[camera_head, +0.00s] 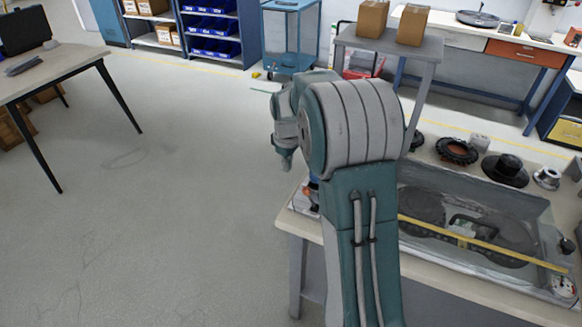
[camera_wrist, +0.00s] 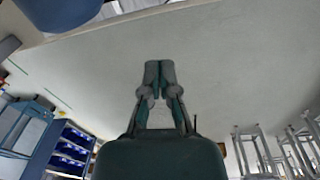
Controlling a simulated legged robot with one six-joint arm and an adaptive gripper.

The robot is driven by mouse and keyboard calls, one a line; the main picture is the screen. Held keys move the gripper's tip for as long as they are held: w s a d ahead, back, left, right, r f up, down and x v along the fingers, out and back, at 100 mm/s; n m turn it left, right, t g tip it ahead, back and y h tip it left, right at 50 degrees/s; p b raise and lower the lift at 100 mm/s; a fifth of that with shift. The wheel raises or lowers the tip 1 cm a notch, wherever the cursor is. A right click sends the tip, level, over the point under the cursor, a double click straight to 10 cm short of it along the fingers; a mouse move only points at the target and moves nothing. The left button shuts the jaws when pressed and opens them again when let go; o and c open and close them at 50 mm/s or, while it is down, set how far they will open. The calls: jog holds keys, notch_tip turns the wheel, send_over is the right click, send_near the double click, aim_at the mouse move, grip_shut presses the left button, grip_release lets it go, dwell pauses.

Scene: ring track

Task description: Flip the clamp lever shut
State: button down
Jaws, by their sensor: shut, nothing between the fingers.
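My gripper (camera_wrist: 160,72) shows in the wrist view with its two fingertips together and nothing between them. The pale floor lies behind the fingertips in that view, and no clamp lever shows near them. In the head view, my arm fills the middle and covers the left end of the workbench (camera_head: 291,222). I cannot make out the clamp lever in either view.
A grey tray (camera_head: 550,240) with a yellow bar (camera_head: 490,247) across it stands on the bench. Black round parts (camera_head: 505,169) line its back. A grey stand with boxes (camera_head: 372,18) is behind. Open floor (camera_head: 180,170) lies left, beyond it a table (camera_head: 45,72).

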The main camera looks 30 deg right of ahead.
aim_at(309, 197)
jog(key=f, duration=0.2)
jog(key=s+d+f, duration=0.1)
jog(key=f, duration=0.1)
jog(key=s+f, duration=0.1)
jog(key=f, duration=0.1)
jog(key=shift+s+d+f, duration=0.1)
jog(key=shift+d+f, duration=0.1)
jog(key=shift+d, duration=0.05)
jog(key=shift+s+d+r, duration=0.1)
jog(key=shift+s+d, duration=0.1)
jog(key=shift+s, duration=0.2)
